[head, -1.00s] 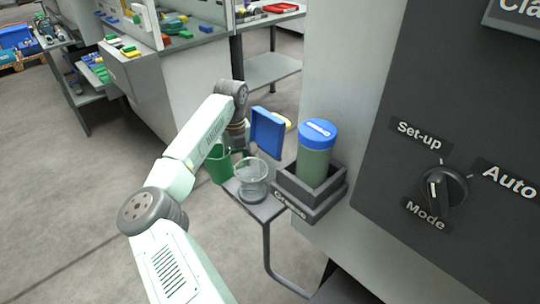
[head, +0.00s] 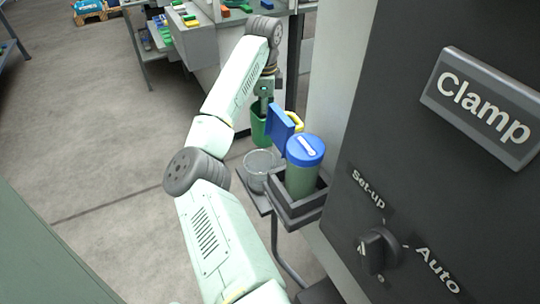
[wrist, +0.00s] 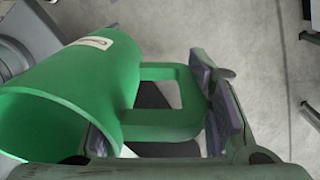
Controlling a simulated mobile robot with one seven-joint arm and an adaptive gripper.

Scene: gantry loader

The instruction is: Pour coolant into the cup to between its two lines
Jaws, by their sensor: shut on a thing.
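My gripper (wrist: 165,125) is shut on the handle of a green jug (wrist: 95,90). The jug's wide mouth is toward the lower left of the wrist view; its inside cannot be made out. In the head view the jug (head: 259,126) is just beyond the clear cup (head: 258,172), partly behind a blue panel. The gripper (head: 264,96) is small and dark there. The cup stands upright on a small grey shelf (head: 249,197). Its two lines and any liquid in it are too small to tell.
A green canister with a blue lid (head: 305,150) stands in a dark holder (head: 300,212), close right of the cup. The blue panel (head: 281,124) rises behind it. The machine front with a mode knob (head: 378,250) fills the right. Open floor (head: 90,150) lies left.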

